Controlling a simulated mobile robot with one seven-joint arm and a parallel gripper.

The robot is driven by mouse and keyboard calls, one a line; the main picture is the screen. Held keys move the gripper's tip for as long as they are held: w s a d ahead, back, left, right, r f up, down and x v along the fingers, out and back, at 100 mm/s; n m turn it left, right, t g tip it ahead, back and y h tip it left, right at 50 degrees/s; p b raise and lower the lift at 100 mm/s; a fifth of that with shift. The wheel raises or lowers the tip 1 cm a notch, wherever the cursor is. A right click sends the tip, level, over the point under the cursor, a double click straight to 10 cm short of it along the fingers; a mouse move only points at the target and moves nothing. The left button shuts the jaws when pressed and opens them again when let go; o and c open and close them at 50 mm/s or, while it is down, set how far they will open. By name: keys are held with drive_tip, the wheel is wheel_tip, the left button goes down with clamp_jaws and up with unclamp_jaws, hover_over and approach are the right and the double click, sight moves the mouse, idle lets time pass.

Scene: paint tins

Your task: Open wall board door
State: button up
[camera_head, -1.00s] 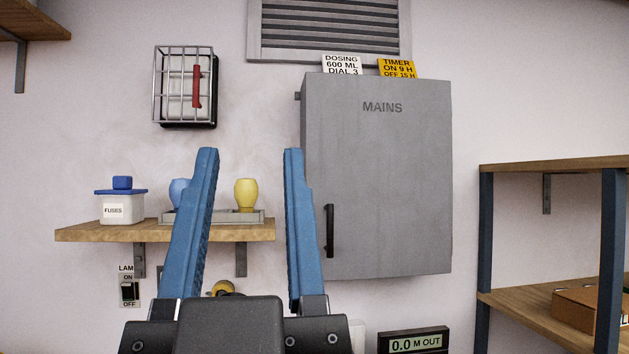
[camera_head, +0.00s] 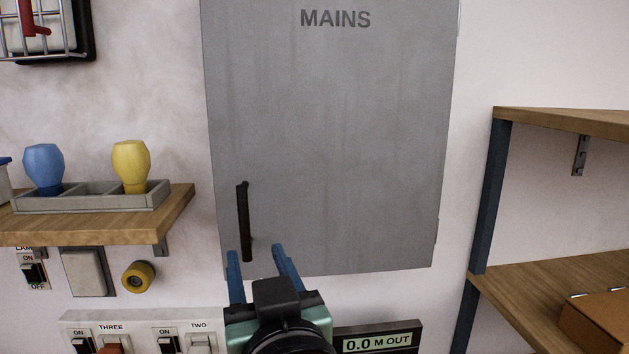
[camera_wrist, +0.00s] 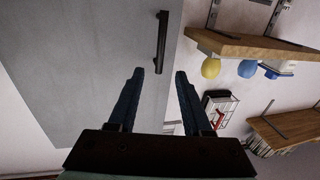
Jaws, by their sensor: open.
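The wall board is a grey cabinet with a shut door (camera_head: 335,130) marked MAINS; the door also fills the left of the wrist view (camera_wrist: 90,70). Its black upright bar handle (camera_head: 244,222) is at the door's lower left; it also shows in the wrist view (camera_wrist: 161,42). The handle appears apart from the fingers.
A wooden shelf (camera_head: 100,222) at left holds a tray (camera_head: 90,200) with a blue knob-shaped piece (camera_head: 43,168) and a yellow one (camera_head: 130,166). Switches (camera_head: 185,340) and a display (camera_head: 378,342) sit below. A shelf rack (camera_head: 487,200) stands at right.

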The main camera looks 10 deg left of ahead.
sight(245, 222)
drive_tip(key=p+x, duration=0.5)
drive_tip(key=x, duration=0.6)
drive_tip(key=shift+w+a+f, duration=0.1)
drive_tip(key=shift+w+a, duration=0.05)
drive_tip(key=shift+a, duration=0.05)
drive_tip(key=shift+x, duration=0.85)
drive_tip(key=shift+f, duration=0.15)
drive_tip(key=shift+d, duration=0.1)
clamp_jaws()
